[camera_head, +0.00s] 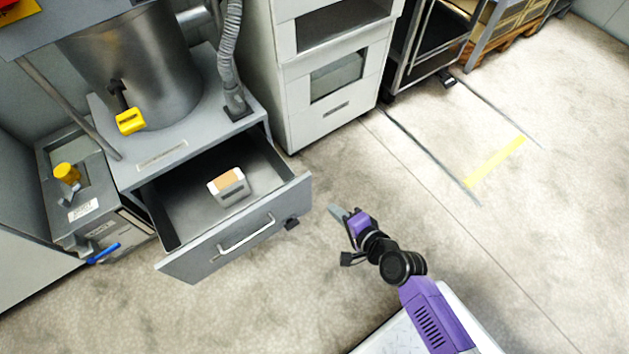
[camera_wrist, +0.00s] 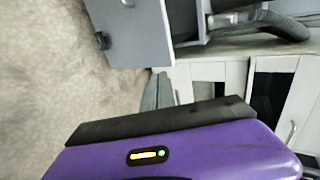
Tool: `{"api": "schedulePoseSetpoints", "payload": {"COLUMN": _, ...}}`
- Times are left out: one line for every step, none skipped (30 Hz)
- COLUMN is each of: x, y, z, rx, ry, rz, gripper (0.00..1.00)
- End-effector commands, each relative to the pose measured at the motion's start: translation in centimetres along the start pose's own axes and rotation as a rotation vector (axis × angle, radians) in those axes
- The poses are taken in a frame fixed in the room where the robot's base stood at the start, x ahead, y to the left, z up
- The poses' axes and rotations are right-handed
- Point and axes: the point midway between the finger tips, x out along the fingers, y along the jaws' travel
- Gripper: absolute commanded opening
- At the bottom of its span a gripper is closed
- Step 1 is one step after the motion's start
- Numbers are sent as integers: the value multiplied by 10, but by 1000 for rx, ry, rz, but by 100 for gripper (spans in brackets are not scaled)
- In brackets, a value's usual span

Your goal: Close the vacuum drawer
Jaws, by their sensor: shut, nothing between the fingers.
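The vacuum drawer (camera_head: 236,238) is pulled well out of the grey cabinet under the metal cylinder in the head view. Its front panel has a horizontal bar handle (camera_head: 247,236). A small box (camera_head: 228,186) with a tan top sits inside the drawer. My gripper (camera_head: 336,211) is shut and empty, to the right of the drawer's front panel and apart from it. In the wrist view, the grey drawer front (camera_wrist: 130,30) shows at the top left, and my gripper's fingers (camera_wrist: 157,90) show only in part above the purple housing.
A white cabinet (camera_head: 335,105) with glass-fronted compartments stands right of the drawer. A grey hose (camera_head: 229,50) runs down to the vacuum cabinet's top. A blue-handled lever (camera_head: 104,254) sticks out at the left. The floor in front and to the right is clear.

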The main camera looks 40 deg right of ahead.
Motion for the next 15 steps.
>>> {"api": "schedulePoseSetpoints", "payload": {"x": 2, "y": 0, "z": 0, "rx": 7, "ry": 0, "rz": 0, "gripper": 0}}
{"api": "schedulePoseSetpoints", "payload": {"x": 4, "y": 0, "z": 0, "rx": 10, "ry": 0, "rz": -1, "gripper": 0}}
{"api": "schedulePoseSetpoints", "payload": {"x": 7, "y": 0, "z": 0, "rx": 11, "ry": 1, "rz": -1, "gripper": 0}}
{"api": "schedulePoseSetpoints", "payload": {"x": 10, "y": 1, "z": 0, "rx": 10, "ry": 1, "rz": -1, "gripper": 0}}
{"api": "schedulePoseSetpoints", "payload": {"x": 14, "y": 1, "z": -1, "rx": 9, "ry": 2, "rz": -1, "gripper": 0}}
{"api": "schedulePoseSetpoints", "payload": {"x": 20, "y": 1, "z": -1, "rx": 8, "ry": 2, "rz": -2, "gripper": 0}}
{"api": "schedulePoseSetpoints", "payload": {"x": 25, "y": 0, "z": -1, "rx": 8, "ry": 2, "rz": -3, "gripper": 0}}
{"api": "schedulePoseSetpoints", "payload": {"x": 30, "y": 1, "z": -1, "rx": 7, "ry": 2, "rz": -2, "gripper": 0}}
{"api": "schedulePoseSetpoints", "payload": {"x": 38, "y": 1, "z": -1, "rx": 7, "ry": 2, "rz": -3, "gripper": 0}}
{"api": "schedulePoseSetpoints", "payload": {"x": 44, "y": 1, "z": -1, "rx": 7, "ry": 2, "rz": -2, "gripper": 0}}
{"api": "schedulePoseSetpoints", "payload": {"x": 50, "y": 1, "z": -1, "rx": 7, "ry": 2, "rz": -3, "gripper": 0}}
{"api": "schedulePoseSetpoints", "payload": {"x": 58, "y": 1, "z": -1, "rx": 7, "ry": 3, "rz": -3, "gripper": 0}}
{"api": "schedulePoseSetpoints", "payload": {"x": 64, "y": 1, "z": -2, "rx": 7, "ry": 3, "rz": -3, "gripper": 0}}
{"api": "schedulePoseSetpoints", "payload": {"x": 70, "y": 1, "z": -1, "rx": 5, "ry": 3, "rz": -3, "gripper": 0}}
{"api": "schedulePoseSetpoints", "payload": {"x": 78, "y": 1, "z": -1, "rx": 5, "ry": 3, "rz": -3, "gripper": 0}}
